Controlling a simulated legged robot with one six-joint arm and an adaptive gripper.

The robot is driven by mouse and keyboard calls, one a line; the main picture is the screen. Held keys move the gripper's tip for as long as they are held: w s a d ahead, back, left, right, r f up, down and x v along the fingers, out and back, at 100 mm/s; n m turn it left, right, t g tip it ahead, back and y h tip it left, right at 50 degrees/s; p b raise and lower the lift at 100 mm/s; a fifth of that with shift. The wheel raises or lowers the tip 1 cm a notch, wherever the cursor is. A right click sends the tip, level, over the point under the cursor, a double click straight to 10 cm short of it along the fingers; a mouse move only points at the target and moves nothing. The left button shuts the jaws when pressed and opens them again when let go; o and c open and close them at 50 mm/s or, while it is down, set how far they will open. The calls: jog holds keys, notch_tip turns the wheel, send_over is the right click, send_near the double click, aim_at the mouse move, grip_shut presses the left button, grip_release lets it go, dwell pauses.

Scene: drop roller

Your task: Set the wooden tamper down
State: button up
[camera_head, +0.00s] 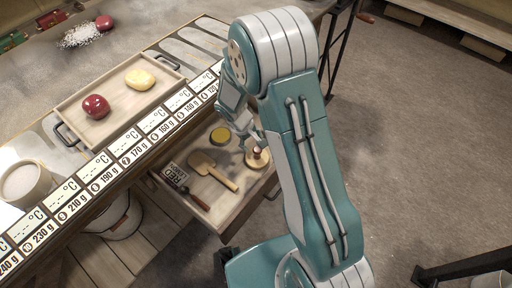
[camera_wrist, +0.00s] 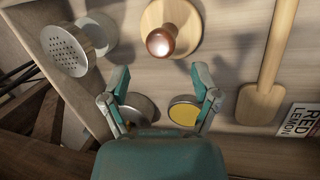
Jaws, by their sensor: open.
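The wooden tamper (camera_wrist: 183,44) is a pale round disc with a reddish-brown knob. It stands knob up on the floor of the open drawer (camera_head: 226,221), at its right end in the head view (camera_head: 258,160). In the wrist view my gripper (camera_wrist: 161,76) has its two fingers spread, with nothing between the tips. The tamper lies just beyond the fingertips and looks apart from them. In the head view my gripper (camera_head: 250,139) is right by the tamper and partly hidden by my arm.
The drawer also holds a wooden paddle (camera_head: 211,169), a yellow-topped tin (camera_head: 220,135), a red lemon card (camera_head: 174,175) and a dark-handled tool (camera_head: 194,199). A perforated metal shaker (camera_wrist: 68,50) is near the drawer wall. A tray (camera_head: 146,110) sits on the counter above.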

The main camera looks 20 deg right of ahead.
jog(key=s+d+r+m+t+y, duration=0.1)
jog(key=s+r, duration=0.3)
jog(key=r, duration=0.7)
jog(key=s+r+m+t+y, duration=0.1)
jog(key=s+r+m, duration=0.15)
jog(key=r, duration=0.85)
jog(key=s+r+m+t, duration=0.1)
jog(key=s+r+t, duration=0.1)
jog(key=s+r, duration=0.2)
jog(key=s+r+t+y, duration=0.1)
jog(key=s+r, duration=0.4)
jog(key=s, duration=0.6)
jog(key=shift+d+m+t, duration=0.35)
jog(key=shift+t, duration=0.05)
jog(key=shift+w, duration=0.1)
jog(key=shift+c, duration=0.3)
